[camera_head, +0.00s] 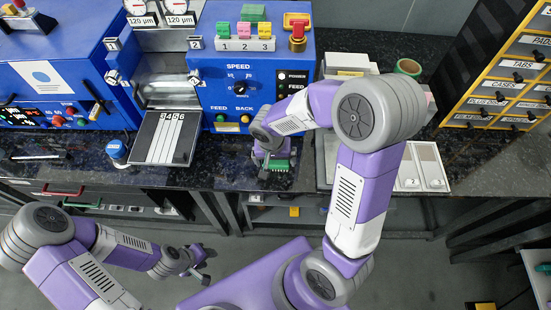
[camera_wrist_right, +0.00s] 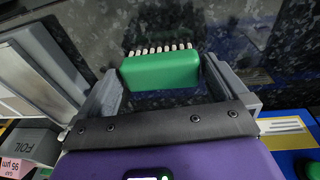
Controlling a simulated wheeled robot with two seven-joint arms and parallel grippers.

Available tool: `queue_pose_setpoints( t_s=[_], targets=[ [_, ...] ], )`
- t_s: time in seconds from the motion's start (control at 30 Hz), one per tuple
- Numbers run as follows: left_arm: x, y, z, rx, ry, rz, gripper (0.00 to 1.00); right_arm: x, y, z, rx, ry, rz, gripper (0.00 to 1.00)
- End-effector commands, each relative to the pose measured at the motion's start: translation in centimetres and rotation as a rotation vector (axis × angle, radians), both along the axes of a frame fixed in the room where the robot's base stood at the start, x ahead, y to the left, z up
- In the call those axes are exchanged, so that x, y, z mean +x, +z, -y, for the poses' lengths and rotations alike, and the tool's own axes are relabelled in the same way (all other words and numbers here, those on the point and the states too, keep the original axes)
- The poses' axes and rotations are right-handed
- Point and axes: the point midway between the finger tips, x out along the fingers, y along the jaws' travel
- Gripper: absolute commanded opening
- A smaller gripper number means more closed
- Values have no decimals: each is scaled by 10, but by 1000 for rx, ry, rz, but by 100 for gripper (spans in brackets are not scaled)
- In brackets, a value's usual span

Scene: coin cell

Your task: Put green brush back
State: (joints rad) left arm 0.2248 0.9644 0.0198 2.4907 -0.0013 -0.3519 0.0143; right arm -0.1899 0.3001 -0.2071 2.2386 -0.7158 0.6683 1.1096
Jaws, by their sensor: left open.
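The green brush (camera_head: 279,166) is at the front part of the dark counter, just below my right gripper (camera_head: 272,160) in the head view. In the right wrist view the green brush (camera_wrist_right: 160,70) lies between the two fingers of my right gripper (camera_wrist_right: 162,75), with its pale bristles facing away. The fingers appear to press on both ends of it. I cannot tell whether it touches the counter. My left gripper (camera_head: 196,268) is open and empty, low over the floor in front of the counter.
A blue machine (camera_head: 262,80) with a SPEED panel stands behind the right gripper. A grey slotted plate (camera_head: 163,137) and a blue-capped jar (camera_head: 116,150) are to the left. A pale tray (camera_head: 431,165) lies to the right, near a labelled drawer rack (camera_head: 510,75).

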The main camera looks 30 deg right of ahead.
Motion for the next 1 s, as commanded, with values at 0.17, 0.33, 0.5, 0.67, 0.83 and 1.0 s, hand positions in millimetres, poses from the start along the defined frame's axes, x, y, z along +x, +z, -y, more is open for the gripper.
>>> queue_pose_setpoints(
  t_s=[0.17, 0.33, 0.5, 0.67, 0.83, 1.0],
  targets=[
    [0, 7, 0, 0, 0, 0, 43, 0, 11, -1, 1, 0, 3, 100],
    [0, 20, 0, 0, 0, 0, 43, -2, 46, -6, 1, 1, 5, 100],
    [0, 32, 0, 0, 0, 0, 43, -4, 84, -11, 0, 2, 5, 100],
    [0, 39, 0, 0, 0, 0, 43, -6, 108, -14, 1, 0, 2, 100],
    [0, 42, 0, 0, 0, 0, 43, -7, 121, -16, 0, 1, 1, 100],
    [0, 41, 0, 0, 0, 0, 43, -7, 122, -16, 0, 1, 0, 100]
  ],
)
